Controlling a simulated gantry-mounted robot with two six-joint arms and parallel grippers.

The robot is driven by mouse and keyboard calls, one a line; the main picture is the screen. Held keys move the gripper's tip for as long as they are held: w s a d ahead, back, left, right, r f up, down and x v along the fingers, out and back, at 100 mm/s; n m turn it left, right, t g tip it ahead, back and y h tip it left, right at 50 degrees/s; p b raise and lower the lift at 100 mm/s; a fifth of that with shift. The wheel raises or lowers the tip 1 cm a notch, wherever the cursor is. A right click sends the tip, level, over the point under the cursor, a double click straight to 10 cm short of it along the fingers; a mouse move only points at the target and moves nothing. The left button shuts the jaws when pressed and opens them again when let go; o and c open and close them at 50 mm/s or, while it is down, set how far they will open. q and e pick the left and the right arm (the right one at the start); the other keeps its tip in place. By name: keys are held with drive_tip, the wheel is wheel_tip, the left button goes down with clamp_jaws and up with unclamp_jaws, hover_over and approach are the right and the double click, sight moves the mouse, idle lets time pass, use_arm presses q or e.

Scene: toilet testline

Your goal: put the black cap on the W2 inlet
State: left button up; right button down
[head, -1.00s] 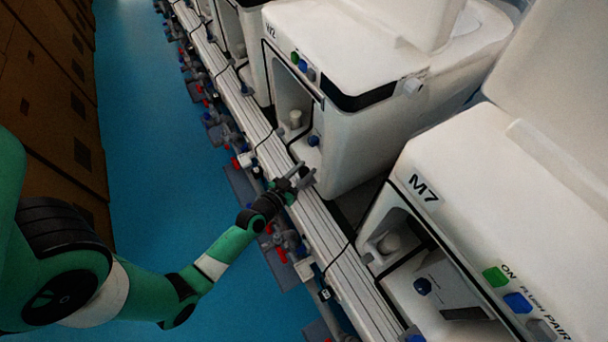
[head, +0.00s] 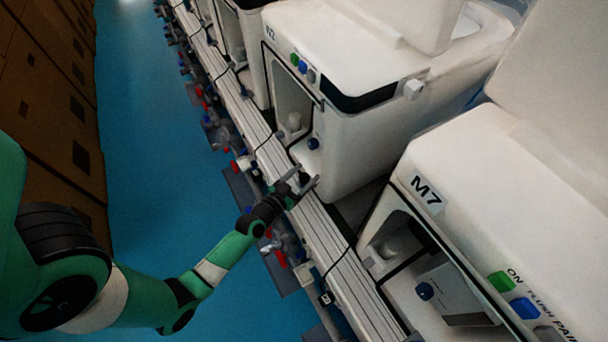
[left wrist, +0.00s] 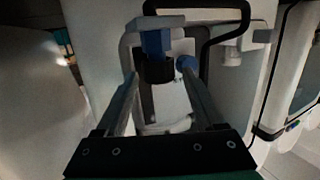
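The W2 unit (head: 335,50) is a white toilet body with its label at the upper left corner. My left gripper (head: 302,179) is beside its lower front corner, with its two fingers apart. In the left wrist view, a short black cylinder (left wrist: 156,73), which looks like the black cap, sits below a blue block (left wrist: 153,41). It lies between the fingertips of the left gripper (left wrist: 160,76), with small gaps seeming to show on both sides. I cannot tell which fitting is the inlet. My right gripper is out of view.
The M7 unit (head: 500,190) stands close on the right. A pale ribbed rail (head: 330,240) runs along the front of the units, with cables across it. Red and blue valve fittings (head: 276,247) line its outer side. The blue floor (head: 160,170) is clear.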

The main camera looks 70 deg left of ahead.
use_arm(q)
drive_tip(key=shift+r, duration=0.15)
drive_tip(key=shift+r+p, duration=0.5)
drive_tip(key=shift+p, duration=0.2)
drive_tip(key=b+v, duration=0.2)
drive_tip(key=v, duration=1)
drive_tip(key=shift+b, duration=0.35)
drive_tip(key=shift+f, duration=0.1)
